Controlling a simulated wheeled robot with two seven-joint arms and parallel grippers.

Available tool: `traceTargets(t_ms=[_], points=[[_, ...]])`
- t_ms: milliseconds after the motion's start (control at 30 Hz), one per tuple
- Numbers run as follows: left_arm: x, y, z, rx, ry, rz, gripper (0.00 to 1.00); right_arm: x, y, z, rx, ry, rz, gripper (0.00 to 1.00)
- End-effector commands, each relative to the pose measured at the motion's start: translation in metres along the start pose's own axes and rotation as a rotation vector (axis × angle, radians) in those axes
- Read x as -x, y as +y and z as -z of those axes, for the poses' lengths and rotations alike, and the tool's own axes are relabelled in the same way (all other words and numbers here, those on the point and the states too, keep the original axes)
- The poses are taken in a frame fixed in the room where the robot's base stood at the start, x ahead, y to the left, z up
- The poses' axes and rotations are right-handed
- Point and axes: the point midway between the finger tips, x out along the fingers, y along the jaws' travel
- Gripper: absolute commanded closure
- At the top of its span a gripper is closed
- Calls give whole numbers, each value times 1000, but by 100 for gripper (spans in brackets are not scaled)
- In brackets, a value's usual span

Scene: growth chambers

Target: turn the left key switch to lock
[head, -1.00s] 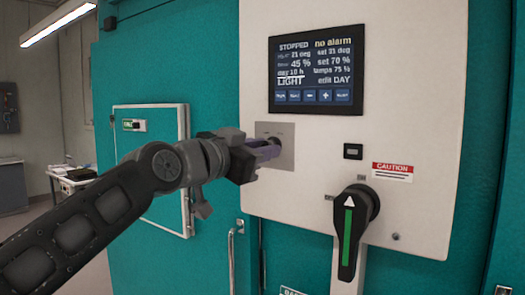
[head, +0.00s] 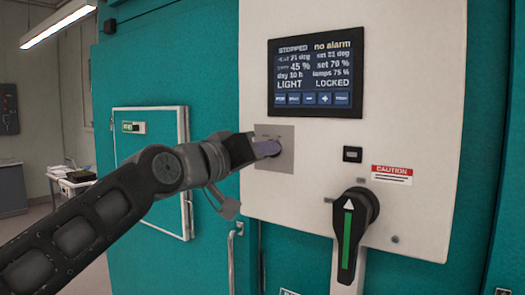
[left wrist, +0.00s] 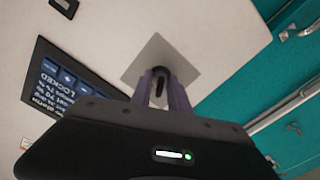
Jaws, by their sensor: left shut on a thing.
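In the left wrist view the two purple fingers are shut on the dark key (left wrist: 160,78), in front of the grey plate (left wrist: 148,62). The fingers partly hide the key and the plate's markings. The screen (head: 316,72) above reads STOPPED, no alarm, LIGHT and LOCKED. My right gripper is not in view.
A black rotary handle with a green stripe (head: 347,230) stands out from the panel at lower right, under a red CAUTION label (head: 392,174). A small black module (head: 352,154) is above it. A teal door with a metal handle (head: 231,265) is at lower left.

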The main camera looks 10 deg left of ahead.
Motion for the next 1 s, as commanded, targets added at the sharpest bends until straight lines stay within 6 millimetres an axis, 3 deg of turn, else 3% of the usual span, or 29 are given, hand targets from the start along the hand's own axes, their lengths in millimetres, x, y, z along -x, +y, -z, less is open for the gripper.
traceTargets(t_ms=[567, 600, 667, 1000], points=[[0, 0, 0, 52, 0, 0, 100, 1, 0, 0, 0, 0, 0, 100], [0, 0, 0, 52, 1, 0, 77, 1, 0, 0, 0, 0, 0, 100], [0, 0, 0, 52, 1, 0, 72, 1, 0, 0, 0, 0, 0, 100], [4, 0, 0, 50, 1, 0, 72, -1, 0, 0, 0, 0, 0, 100]])
